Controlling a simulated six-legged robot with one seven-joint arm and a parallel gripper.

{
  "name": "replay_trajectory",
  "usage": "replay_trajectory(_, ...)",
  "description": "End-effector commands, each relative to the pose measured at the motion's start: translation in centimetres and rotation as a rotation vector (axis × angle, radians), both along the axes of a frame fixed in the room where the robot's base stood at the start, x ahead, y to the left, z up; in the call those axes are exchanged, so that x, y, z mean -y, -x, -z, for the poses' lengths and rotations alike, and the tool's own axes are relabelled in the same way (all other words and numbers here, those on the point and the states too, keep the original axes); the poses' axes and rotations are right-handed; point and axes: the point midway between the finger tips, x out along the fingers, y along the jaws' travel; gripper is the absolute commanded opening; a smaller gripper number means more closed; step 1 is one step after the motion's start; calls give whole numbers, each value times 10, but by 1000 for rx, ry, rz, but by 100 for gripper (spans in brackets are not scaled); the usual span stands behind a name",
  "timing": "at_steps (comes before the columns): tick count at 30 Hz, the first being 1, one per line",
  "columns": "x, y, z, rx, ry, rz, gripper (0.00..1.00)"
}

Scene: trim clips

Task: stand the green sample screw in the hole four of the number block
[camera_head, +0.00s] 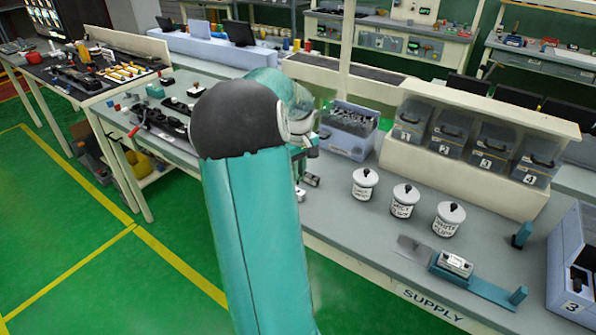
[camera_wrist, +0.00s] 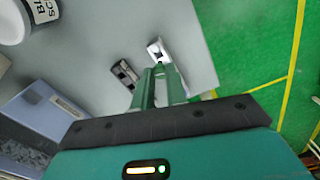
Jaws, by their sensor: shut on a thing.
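My gripper (camera_wrist: 161,76) points down over the grey bench in the wrist view, its two green fingers close together. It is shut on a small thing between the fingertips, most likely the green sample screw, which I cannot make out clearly. A small white block with dark marks (camera_wrist: 157,49) lies just beyond the fingertips. A dark grey piece (camera_wrist: 124,73) lies left of it. I cannot read any numbers on either. In the head view my arm hides most of the gripper. Another white block (camera_head: 457,262) with dark marks sits on a teal holder; I cannot tell which is the number block.
White lidded jars (camera_head: 404,201) stand in a row on the bench. A blue-grey bin (camera_head: 347,130) stands behind my gripper and shows left in the wrist view (camera_wrist: 62,105). Numbered bins (camera_head: 486,150) line the back. Green floor (camera_wrist: 250,50) lies beyond the bench edge.

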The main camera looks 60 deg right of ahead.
Motion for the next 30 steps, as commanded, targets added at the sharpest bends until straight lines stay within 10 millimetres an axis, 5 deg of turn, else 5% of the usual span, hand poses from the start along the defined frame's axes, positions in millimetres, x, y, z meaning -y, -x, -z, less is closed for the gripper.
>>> replay_trajectory(30, -2, 1, 18, -1, 0, 1, 0)
